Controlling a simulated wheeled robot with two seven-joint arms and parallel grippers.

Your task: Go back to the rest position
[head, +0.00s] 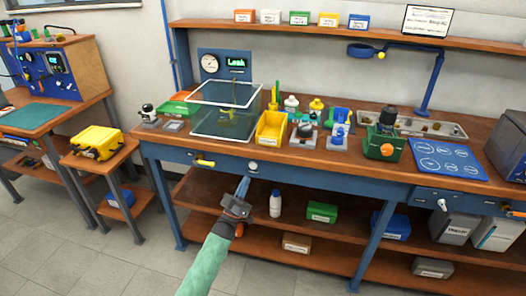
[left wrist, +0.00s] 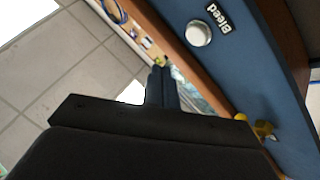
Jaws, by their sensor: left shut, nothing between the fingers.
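My left gripper (head: 243,187) reaches in from the bottom of the head view, with its green-sleeved arm behind it. It is shut and empty, its fingertips a little below a round white button (head: 253,166) on the blue front rail of the workbench. In the left wrist view the dark fingers (left wrist: 161,88) are together, and the round button (left wrist: 198,33) beside a "Bleed" label shows past them, apart from the fingers. My right gripper is not in view.
The workbench (head: 330,172) holds a clear tank (head: 225,125), a yellow bin (head: 271,135), a green regulator fixture (head: 384,145) and a blue mat (head: 444,160). A yellow-handled valve (head: 205,163) sticks out of the front rail. Lower shelves hold a white bottle (head: 275,204) and boxes. Floor at the left front is clear.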

